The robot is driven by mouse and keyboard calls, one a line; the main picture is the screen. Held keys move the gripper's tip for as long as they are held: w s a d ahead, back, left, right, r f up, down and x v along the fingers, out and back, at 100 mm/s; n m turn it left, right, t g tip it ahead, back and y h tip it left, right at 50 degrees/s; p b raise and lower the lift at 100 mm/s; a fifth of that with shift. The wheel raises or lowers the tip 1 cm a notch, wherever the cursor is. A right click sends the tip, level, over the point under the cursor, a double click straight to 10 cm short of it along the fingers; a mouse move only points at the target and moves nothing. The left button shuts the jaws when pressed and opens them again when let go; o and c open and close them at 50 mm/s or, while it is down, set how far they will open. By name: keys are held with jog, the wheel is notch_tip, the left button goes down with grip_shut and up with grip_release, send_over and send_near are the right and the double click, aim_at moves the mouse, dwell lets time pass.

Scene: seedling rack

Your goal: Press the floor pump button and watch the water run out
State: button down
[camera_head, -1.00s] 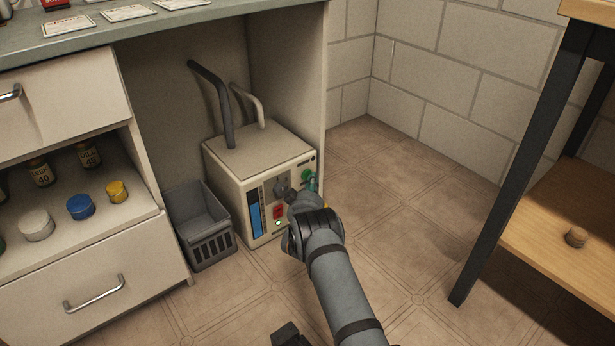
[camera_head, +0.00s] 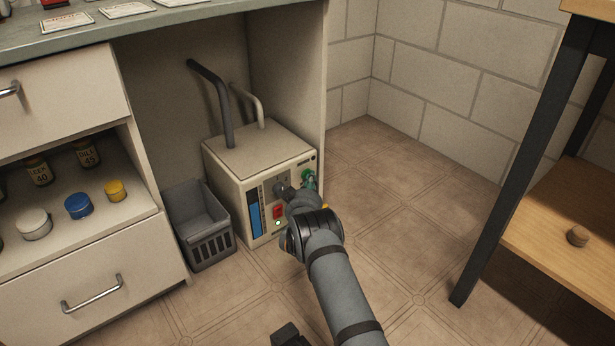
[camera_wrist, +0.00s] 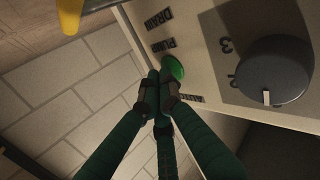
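The pump unit, a beige box (camera_head: 262,150), stands on the floor under the counter. In the wrist view a round green button (camera_wrist: 173,68) sits on the panel beside a printed label that seems to read PUMP. My gripper (camera_wrist: 159,82) is shut and empty, its dark green fingers together. The tips are right beside the button in the picture; I cannot tell whether they touch it. No running water shows.
A large dark knob (camera_wrist: 266,70) is on the same panel. A yellow part (camera_wrist: 70,14) shows at the wrist view's top left. A grey basket (camera_head: 207,240) stands left of the pump. A wooden shelf (camera_head: 555,225) is at right. The floor between is clear.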

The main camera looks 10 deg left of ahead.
jog(key=shift+s+d+r+p, duration=0.1)
jog(key=shift+p, duration=0.2)
jog(key=shift+s+d+p, duration=0.5)
jog(key=shift+p, duration=0.2)
jog(key=s+d+p, duration=0.1)
jog(key=p, duration=0.2)
jog(key=shift+s+d+r, duration=0.15)
jog(key=shift+s+d, duration=0.1)
jog(key=shift+d, duration=0.05)
jog(key=shift+s+d+f+p, duration=0.2)
jog(key=shift+s+d+p, duration=0.75)
jog(key=shift+s+p, duration=0.1)
jog(key=shift+w, duration=0.1)
